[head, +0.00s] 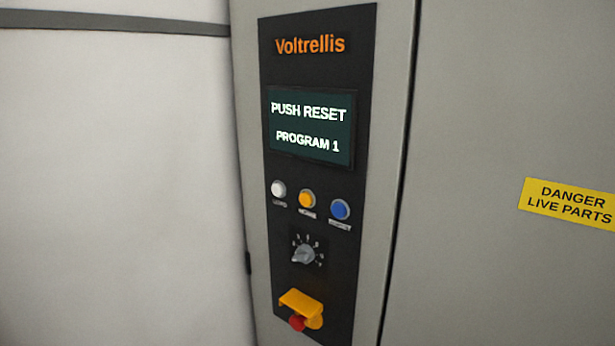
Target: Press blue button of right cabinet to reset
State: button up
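The blue button (340,209) is the rightmost of three round buttons in a row on a dark control panel (284,228). A small label sits under it, too small to read. A screen (311,127) above the buttons reads "PUSH RESET" and "PROGRAM 1". My gripper is not in view, and nothing covers the blue button.
Below are a rotary knob (303,255) and a red button (297,323) under a yellow guard (302,303). A yellow danger sign (570,202) is at right.

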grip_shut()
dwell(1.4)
